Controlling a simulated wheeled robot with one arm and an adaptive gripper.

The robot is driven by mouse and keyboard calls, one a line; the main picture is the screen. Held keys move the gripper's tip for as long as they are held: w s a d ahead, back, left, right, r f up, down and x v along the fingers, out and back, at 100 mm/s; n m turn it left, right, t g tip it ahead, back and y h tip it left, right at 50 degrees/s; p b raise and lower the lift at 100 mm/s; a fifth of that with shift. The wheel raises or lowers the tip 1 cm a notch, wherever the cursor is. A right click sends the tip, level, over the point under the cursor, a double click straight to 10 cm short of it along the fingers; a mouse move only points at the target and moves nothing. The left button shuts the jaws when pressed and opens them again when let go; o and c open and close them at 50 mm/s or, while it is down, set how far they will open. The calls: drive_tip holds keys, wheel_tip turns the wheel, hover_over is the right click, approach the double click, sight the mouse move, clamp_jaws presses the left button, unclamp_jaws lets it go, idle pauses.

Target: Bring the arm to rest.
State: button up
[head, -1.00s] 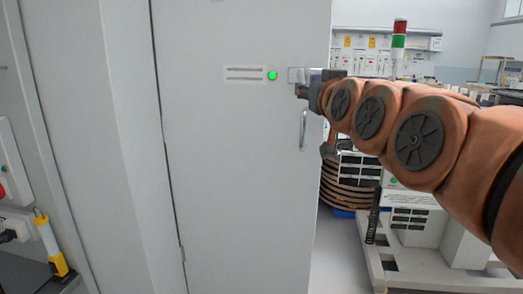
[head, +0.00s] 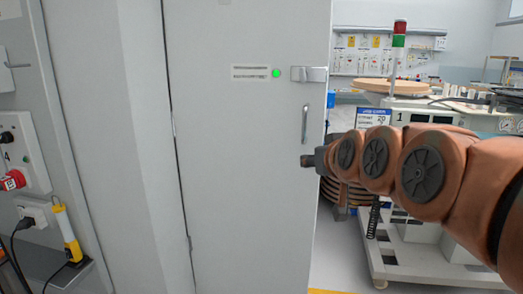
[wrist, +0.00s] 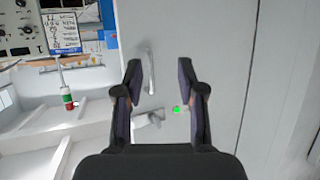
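My arm reaches in from the right edge of the head view, in orange-brown segments with dark round caps. My gripper (head: 308,161) is at its left end, in front of the grey cabinet door (head: 245,190), just below the upright door handle (head: 305,124). In the wrist view my gripper (wrist: 160,70) has its two dark fingers spread apart with nothing between them. The door handle (wrist: 150,70) and the metal latch (wrist: 148,118) show beyond the fingers. Whether the gripper touches the door cannot be told.
The latch (head: 309,74) and a lit green lamp (head: 276,73) are on the cabinet. A machine on a white frame (head: 410,265) stands at right, below a red-green signal tower (head: 399,35). A wall panel with a red plug (head: 12,181) is at left. Floor shows between cabinet and machine.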

drive_tip(key=s+d+f+g+h, duration=0.15)
drive_tip(key=s+f+g, duration=0.45)
drive_tip(key=s+f, duration=0.6)
drive_tip(key=s+d+f+g, duration=0.3)
drive_tip(key=s+f+g, duration=0.2)
drive_tip(key=s+f, duration=0.7)
drive_tip(key=s+d+f+m+g, duration=0.2)
drive_tip(key=s+f+g, duration=0.35)
drive_tip(key=s, duration=0.65)
wheel_tip(320, 180, up, 20)
drive_tip(key=t+p, duration=0.1)
drive_tip(key=p, duration=1.8)
drive_tip(key=shift+w, duration=0.25)
drive_tip(key=shift+a+t+h, duration=0.1)
drive_tip(key=shift+t+h, duration=0.15)
